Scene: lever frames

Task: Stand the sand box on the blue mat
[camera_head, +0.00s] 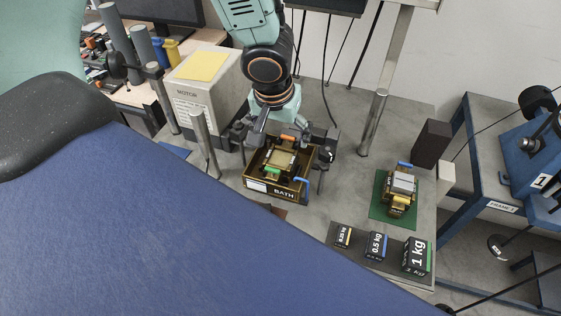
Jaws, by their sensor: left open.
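A brass-framed box with a sandy top (282,159), which looks like the sand box, sits inside the dark tray labelled BATH (284,193). It has an orange grip at the back and a green one at the front. My left gripper (286,146) is open above it, its fingers spread to either side; I cannot tell if they touch it. A small blue patch (173,149), perhaps the blue mat, shows at the table's left, mostly hidden behind the metal posts and my body. My right gripper is not in view.
A similar box with a grey top (402,183) stands on a green mat (379,208). Labelled weights (376,246) line the front right. A beige MOTOR housing (207,92), upright posts (374,122) and a dark block (432,143) stand around. A brown-red patch (279,211) lies before the tray.

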